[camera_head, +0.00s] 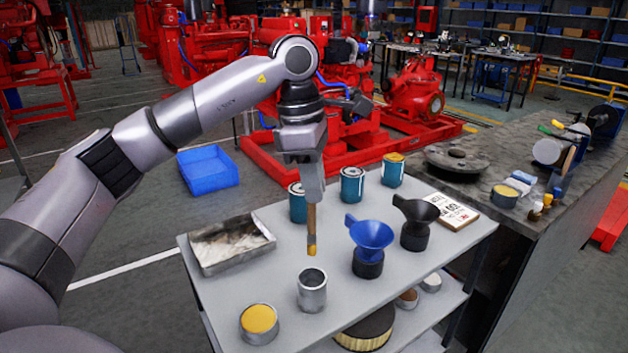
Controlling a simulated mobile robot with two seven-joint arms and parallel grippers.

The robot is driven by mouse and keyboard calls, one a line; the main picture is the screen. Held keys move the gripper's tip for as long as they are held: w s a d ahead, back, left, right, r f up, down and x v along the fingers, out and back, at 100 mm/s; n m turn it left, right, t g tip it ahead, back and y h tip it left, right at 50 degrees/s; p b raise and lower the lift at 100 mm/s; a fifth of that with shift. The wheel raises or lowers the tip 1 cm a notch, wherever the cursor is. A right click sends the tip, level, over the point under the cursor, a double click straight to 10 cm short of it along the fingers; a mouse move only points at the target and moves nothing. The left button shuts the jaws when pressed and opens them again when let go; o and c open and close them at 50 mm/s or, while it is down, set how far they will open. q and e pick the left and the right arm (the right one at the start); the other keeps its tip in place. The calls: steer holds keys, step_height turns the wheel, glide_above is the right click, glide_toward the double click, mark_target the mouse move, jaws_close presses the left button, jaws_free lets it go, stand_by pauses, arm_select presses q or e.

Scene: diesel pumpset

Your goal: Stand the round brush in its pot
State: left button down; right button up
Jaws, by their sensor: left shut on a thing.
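The round brush (312,232) hangs upright, with a brown upper part and a yellowish lower tip. My left gripper (312,197) points down and is shut on the brush's upper end. The pot (312,293) is an open grey metal cylinder standing upright on the grey table, below the brush in the picture. The brush tip shows just above the pot's far rim, apart from it. How far it is in depth from the pot's mouth I cannot tell for sure. My right gripper is not in view.
On the table (225,295) stand a tin with yellow contents (258,322), a metal tray (232,246), a blue funnel (371,236), a black funnel (417,213), several teal cans (352,187) and a white sign (452,212). A cluttered workbench (540,215) is at right.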

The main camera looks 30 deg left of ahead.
arm_select(q)
steer(key=b, duration=0.3)
glide_above(315, 233)
steer(key=shift+w+a+f, duration=0.15)
steer(key=shift+f, duration=2.4)
steer(key=shift+f, duration=0.1)
steer(key=shift+f+b, duration=1.5)
steer(key=shift+f, duration=0.75)
